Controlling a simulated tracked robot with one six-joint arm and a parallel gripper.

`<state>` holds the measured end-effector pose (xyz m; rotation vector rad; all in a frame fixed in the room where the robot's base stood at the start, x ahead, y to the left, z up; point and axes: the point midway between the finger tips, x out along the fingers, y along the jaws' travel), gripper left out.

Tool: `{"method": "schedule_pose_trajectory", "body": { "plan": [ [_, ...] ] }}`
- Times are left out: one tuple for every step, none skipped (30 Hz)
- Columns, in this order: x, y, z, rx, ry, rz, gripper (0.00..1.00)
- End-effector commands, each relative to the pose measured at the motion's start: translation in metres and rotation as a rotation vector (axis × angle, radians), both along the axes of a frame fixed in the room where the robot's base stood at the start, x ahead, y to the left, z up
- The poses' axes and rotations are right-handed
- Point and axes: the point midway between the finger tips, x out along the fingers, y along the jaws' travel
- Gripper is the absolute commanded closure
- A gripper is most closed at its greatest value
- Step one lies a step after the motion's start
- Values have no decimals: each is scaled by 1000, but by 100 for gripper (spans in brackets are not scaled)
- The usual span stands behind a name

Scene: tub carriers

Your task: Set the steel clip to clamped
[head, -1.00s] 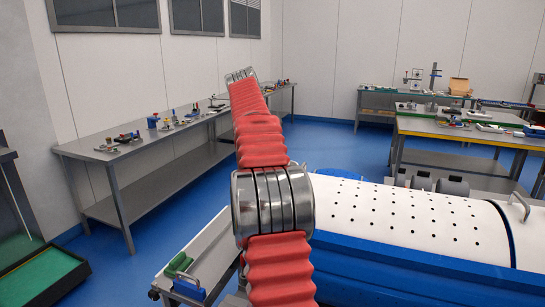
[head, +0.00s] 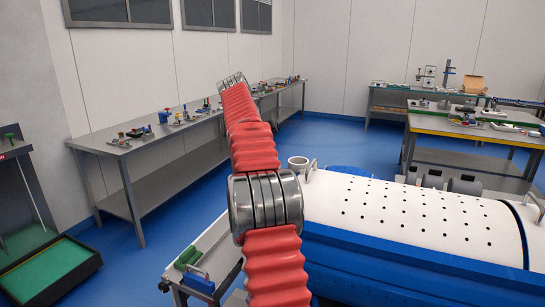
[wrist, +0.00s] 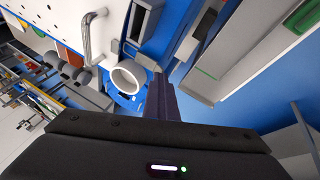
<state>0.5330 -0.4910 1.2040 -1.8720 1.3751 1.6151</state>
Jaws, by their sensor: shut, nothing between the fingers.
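I cannot pick out the steel clip for sure in either view, nor tell its setting. In the wrist view my gripper (wrist: 161,80) shows as dark fingers held together with nothing between them. They point toward a gap beside a white ring-shaped cup (wrist: 128,78). A bent metal handle (wrist: 88,38) stands on the white perforated surface at upper left. My gripper is not discernible in the head view.
A blue housing (head: 400,262) surrounds the drum's front. A pale cart (head: 215,243) with green and blue parts stands at lower left. A grey bench (head: 135,150) runs along the left wall, with a green-floored tray (head: 45,272) on the floor. Blue floor is open between.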

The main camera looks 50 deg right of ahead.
Motion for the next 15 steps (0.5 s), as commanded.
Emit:
{"method": "schedule_pose_trajectory", "body": {
  "plan": [
    [4,2,-7,8,2,5,100],
    [4,2,-8,10,2,5,100],
    [5,2,-9,10,2,5,100],
    [5,2,-9,11,3,5,100],
    [5,2,-10,11,2,6,100],
    [6,2,-10,11,2,7,100],
    [6,3,-11,13,2,7,100],
    [6,3,-11,13,3,7,100],
    [6,3,-12,14,3,7,100],
    [6,3,-12,14,3,8,100],
    [7,3,-12,14,3,8,100],
    [7,3,-12,14,3,8,100],
    [7,3,-12,14,3,9,100],
    [7,3,-12,14,3,9,100],
    [7,3,-12,14,3,9,100]
  ]
}}
